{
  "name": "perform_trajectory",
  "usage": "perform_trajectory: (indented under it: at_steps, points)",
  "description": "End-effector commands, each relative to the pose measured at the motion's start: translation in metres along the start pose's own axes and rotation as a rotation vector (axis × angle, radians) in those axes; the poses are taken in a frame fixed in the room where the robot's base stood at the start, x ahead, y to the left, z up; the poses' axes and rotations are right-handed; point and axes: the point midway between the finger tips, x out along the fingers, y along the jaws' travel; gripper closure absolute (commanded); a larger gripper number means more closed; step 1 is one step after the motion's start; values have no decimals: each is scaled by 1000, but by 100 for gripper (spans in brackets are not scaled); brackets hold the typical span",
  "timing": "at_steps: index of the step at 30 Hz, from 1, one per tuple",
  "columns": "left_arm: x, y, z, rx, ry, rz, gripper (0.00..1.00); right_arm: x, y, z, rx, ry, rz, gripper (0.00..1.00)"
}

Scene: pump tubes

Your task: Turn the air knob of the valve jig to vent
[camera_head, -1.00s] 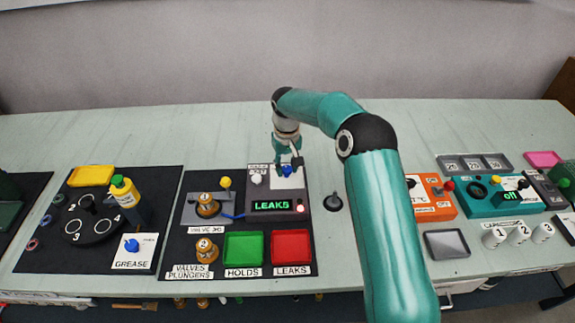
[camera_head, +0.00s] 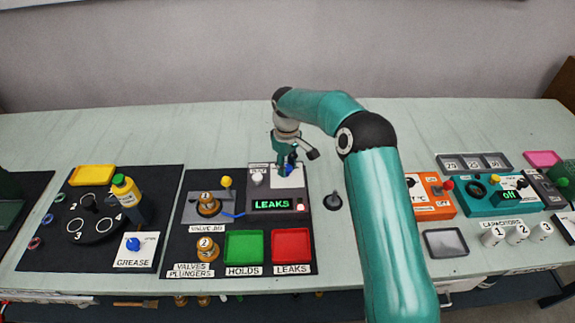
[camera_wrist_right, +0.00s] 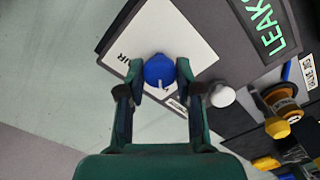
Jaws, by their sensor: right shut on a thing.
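The valve jig (camera_head: 264,205) is a dark box on a black mat, with a green display reading LEAKS. Its blue air knob (camera_wrist_right: 159,69) sits on a white plate (camera_wrist_right: 195,45) marked AIR; the knob has a pale pointer line. My right gripper (camera_head: 287,168) reaches down over the plate. In the right wrist view its two fingers (camera_wrist_right: 160,70) are closed on both sides of the blue knob. In the head view the fingers mostly hide the knob. The pointer's setting against the plate's labels cannot be read. My left gripper is not in view.
A white knob (camera_wrist_right: 222,96) is close beside the blue one. A valve (camera_head: 208,204) sits in a grey holder to the left. Green (camera_head: 244,246) and red (camera_head: 292,245) trays lie in front. The bench behind is clear.

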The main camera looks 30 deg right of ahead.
Motion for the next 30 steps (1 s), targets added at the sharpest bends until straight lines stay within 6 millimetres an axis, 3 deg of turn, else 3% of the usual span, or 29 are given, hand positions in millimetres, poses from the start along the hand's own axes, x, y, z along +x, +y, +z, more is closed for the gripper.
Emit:
perform_trajectory:
  at_steps: [7,8,12,23,30]
  points:
    - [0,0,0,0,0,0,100,2,-1,2,-1,-10,-3,100]
    - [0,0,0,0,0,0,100,2,-1,2,-1,-10,-3,61]
    - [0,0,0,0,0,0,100,1,0,2,0,-7,-2,40]
    - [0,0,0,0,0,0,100,-3,0,0,0,-2,0,40]
    - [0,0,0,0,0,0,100,-33,0,0,1,2,1,40]
